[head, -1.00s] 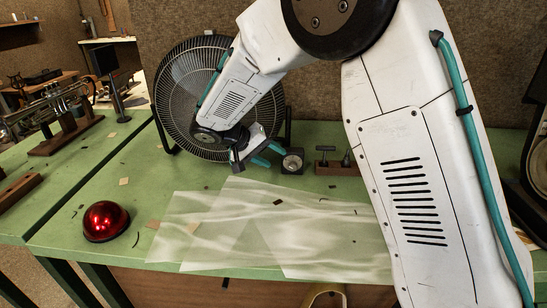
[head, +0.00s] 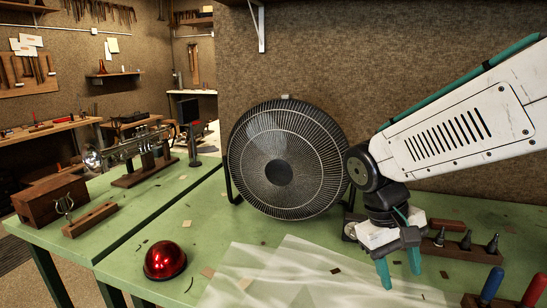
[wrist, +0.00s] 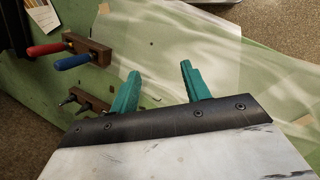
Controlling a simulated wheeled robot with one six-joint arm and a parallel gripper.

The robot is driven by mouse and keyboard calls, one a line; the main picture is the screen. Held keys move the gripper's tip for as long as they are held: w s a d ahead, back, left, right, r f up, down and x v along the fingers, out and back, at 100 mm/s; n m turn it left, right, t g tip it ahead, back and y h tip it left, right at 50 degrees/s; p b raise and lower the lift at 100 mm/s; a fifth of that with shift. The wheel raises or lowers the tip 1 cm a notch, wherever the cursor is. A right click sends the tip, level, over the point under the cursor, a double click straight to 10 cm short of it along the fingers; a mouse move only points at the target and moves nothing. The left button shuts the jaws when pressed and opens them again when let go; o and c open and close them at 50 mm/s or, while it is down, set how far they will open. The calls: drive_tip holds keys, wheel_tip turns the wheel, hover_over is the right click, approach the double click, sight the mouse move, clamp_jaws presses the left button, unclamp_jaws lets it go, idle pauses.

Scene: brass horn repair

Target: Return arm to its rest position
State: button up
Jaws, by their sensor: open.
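My gripper (head: 399,274) hangs above the right part of the green bench (head: 205,207) in the head view, its two teal fingers pointing down. It is open, with nothing between the fingers. In the wrist view my gripper (wrist: 158,85) shows its fingers spread apart over the bench and the edge of translucent sheets (wrist: 215,75). My arm comes in from the right edge of the head view.
A black fan (head: 285,160) stands at the back of the bench, left of my gripper. A red dome (head: 165,260) sits at the front left. Translucent sheets (head: 270,275) lie below. Red and blue handled tools (head: 491,285) are at the lower right. A brass horn (head: 135,143) rests farther left.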

drive_tip(key=s+d+r+m+t+y, duration=0.1)
drive_tip(key=s+r, duration=0.1)
drive_tip(key=s, duration=0.5)
drive_tip(key=s+d+r+m+t+y, duration=0.1)
drive_tip(key=s+d+r+t+y, duration=0.1)
drive_tip(key=s, duration=0.5)
drive_tip(key=shift+d+r, duration=0.3)
drive_tip(key=shift+r, duration=0.1)
